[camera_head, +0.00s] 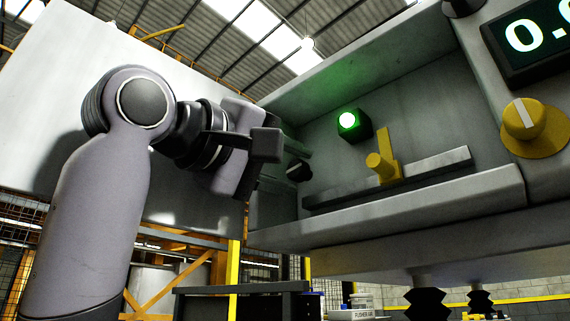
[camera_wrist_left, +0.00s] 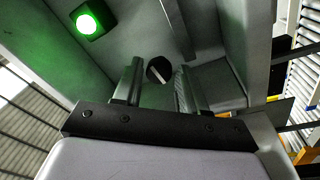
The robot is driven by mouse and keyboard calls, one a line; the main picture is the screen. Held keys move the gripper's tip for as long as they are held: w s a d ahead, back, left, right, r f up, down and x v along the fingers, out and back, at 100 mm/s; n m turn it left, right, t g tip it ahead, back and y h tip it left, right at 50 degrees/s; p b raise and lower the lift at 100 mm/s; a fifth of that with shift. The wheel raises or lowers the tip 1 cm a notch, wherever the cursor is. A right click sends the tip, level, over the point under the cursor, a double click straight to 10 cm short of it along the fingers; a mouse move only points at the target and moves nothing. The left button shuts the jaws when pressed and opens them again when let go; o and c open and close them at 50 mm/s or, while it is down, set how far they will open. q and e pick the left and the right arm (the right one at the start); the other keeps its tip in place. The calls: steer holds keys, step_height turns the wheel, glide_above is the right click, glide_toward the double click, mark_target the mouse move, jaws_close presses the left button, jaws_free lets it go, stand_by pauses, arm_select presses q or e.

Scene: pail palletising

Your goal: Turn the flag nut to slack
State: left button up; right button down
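A yellow piece with an upright flat bar and a round stub, which looks like the flag nut (camera_head: 381,164), sits at the grey rail (camera_head: 430,168) in the machine's recess. My left gripper (camera_head: 282,148) is at the recess's left end, left of the yellow piece and apart from it. In the left wrist view its two fingers (camera_wrist_left: 160,88) are spread with nothing held between them. A dark round knob (camera_wrist_left: 159,70) with a pale line shows beyond the gap between the fingers; it also shows in the head view (camera_head: 298,171). My right gripper is out of view.
A lit green lamp (camera_head: 348,121) is on the recess's back wall, above the rail; it also shows in the wrist view (camera_wrist_left: 87,24). A yellow dial (camera_head: 524,120) and a digital display (camera_head: 530,38) are at the right. The recess's front lip (camera_head: 400,209) runs below the rail.

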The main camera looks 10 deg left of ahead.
arm_select(q)
steer(key=b+v, duration=0.1)
steer(key=v, duration=0.6)
steer(key=shift+b, duration=0.3)
steer(key=shift+f, duration=0.1)
stand_by(0.3)
